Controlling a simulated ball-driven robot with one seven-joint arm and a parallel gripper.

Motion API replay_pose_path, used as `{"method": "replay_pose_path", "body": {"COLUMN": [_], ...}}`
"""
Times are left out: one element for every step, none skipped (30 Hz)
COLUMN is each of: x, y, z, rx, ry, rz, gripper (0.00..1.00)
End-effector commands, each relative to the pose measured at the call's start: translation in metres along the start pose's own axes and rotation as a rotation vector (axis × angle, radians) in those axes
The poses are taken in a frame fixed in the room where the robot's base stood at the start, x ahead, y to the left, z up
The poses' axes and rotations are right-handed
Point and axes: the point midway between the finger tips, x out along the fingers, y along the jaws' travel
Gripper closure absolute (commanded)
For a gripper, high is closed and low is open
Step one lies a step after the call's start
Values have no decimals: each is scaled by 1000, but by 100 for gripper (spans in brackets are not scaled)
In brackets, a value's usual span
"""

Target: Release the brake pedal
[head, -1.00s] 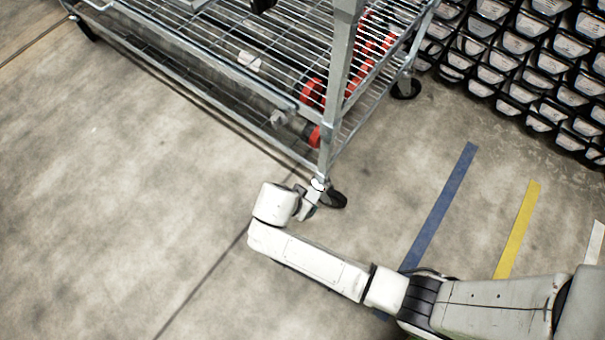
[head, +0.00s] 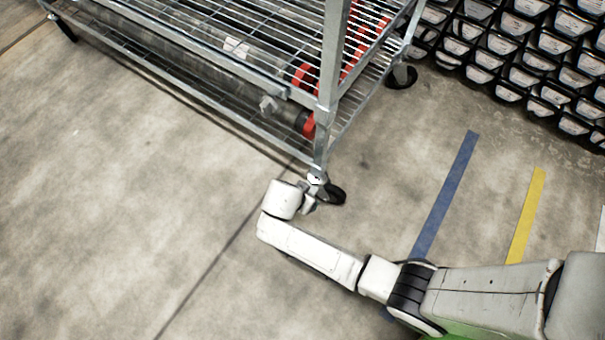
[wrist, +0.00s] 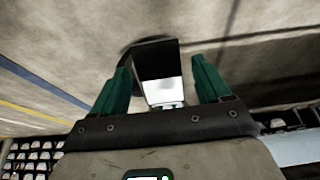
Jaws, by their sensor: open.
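The near corner caster (head: 331,195) of the wire cart (head: 318,150) has a dark wheel standing on the concrete floor. My gripper (head: 311,202) is low beside this caster, at its left. In the wrist view, my gripper (wrist: 160,76) has its two green fingers spread apart. A black part with a bright metal face (wrist: 163,92) shows between the fingers, with a gap on each side. It appears to be part of the caster. I cannot tell for certain which part is the brake pedal, or whether it is pressed down.
A red-ended tube (head: 309,125) lies on the cart's lower shelf. Black bins (head: 530,60) are stacked at the upper right. Blue tape (head: 446,195) and yellow tape (head: 526,215) mark the floor. The floor at the left is clear.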

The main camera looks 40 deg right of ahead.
Motion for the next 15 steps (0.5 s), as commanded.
{"method": "replay_pose_path", "body": {"x": [1,0,0,0,0,0,0,0,0,0,0,0,0,0,0], "y": [0,0,0,0,0,0,0,0,0,0,0,0,0,0,0], "z": [0,0,0,0,0,0,0,0,0,0,0,0,0,0,0], "rx": [0,0,0,0,0,0,1,1,1,1,1,1,1,1,1], "ry": [0,0,0,0,0,0,0,0,0,0,0,0,0,0,0], "rz": [0,0,0,0,0,0,0,0,0,0,0,0,0,0,0], "gripper": [23,23,23,23,23,23,23,26,30,33,36,40,43,45,49]}}
